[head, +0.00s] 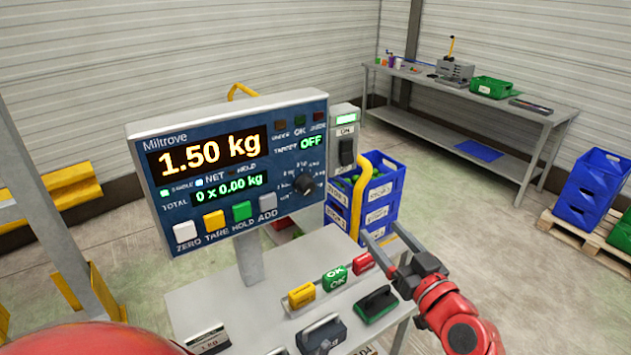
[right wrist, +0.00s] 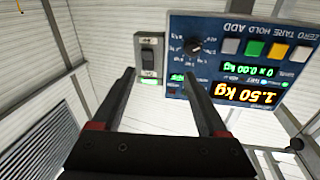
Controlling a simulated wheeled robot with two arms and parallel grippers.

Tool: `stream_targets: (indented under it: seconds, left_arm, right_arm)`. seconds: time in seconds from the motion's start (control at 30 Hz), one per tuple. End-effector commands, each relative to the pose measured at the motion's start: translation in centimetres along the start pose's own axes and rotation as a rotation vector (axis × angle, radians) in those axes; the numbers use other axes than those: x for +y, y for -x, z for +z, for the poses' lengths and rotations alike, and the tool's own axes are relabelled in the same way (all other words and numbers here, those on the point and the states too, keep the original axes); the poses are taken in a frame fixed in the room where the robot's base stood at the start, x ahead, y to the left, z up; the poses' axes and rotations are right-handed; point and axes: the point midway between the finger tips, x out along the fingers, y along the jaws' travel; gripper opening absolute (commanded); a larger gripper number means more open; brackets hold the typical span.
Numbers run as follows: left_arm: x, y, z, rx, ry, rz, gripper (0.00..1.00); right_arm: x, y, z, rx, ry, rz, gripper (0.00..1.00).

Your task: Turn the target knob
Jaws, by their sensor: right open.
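The dark round knob (head: 304,184) is on the lower right of the blue Miltrove scale panel (head: 150,205), with a printed dial around it. The panel reads 1.50 kg and 0 x 0.00 kg, and the target display (head: 311,142) reads OFF. My right gripper (head: 381,231) is open and empty, to the right of and below the knob, apart from it. In the right wrist view the panel appears upside down, with the knob (right wrist: 193,46) beyond the open fingers (right wrist: 158,74), nearer the right finger. My left gripper is not in view.
A grey switch box (head: 344,120) marked ON is beside the panel. Yellow, green and red blocks (head: 335,278) and dark-handled weights sit on the bench below. Blue crates (head: 383,185) stand behind.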

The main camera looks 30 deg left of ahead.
Motion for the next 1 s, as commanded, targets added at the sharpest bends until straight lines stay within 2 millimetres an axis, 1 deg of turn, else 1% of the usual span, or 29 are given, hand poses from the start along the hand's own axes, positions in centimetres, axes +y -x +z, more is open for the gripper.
stream_targets:
  seconds: [0.03,0.1,0.2,0.27,0.37,0.53,0.7,1.0]
  left_arm:
    - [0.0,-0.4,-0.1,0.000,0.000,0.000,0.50]
    - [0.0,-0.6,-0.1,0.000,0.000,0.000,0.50]
    - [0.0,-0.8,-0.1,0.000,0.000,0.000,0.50]
    - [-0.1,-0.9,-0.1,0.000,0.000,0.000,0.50]
    - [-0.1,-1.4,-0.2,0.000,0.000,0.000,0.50]
    - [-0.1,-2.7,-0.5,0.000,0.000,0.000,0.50]
    - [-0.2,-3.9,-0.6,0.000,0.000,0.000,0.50]
    - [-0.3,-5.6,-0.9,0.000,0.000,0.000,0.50]
  right_arm:
    - [-1.7,-0.1,-1.0,-0.012,0.020,-0.054,0.76]
    - [-3.5,0.0,-1.3,-0.032,0.042,-0.115,0.76]
    - [-4.9,0.0,-1.5,-0.050,0.063,-0.162,0.76]
    - [-5.3,-0.4,-1.6,-0.054,0.066,-0.173,0.76]
    - [-5.6,-1.5,-1.6,-0.056,0.066,-0.177,0.76]
    - [-6.0,-4.5,-1.7,-0.054,0.066,-0.175,0.76]
    - [-6.5,-7.6,-1.3,-0.056,0.064,-0.174,0.76]
    - [-7.2,-12.4,-1.0,-0.054,0.066,-0.172,0.76]
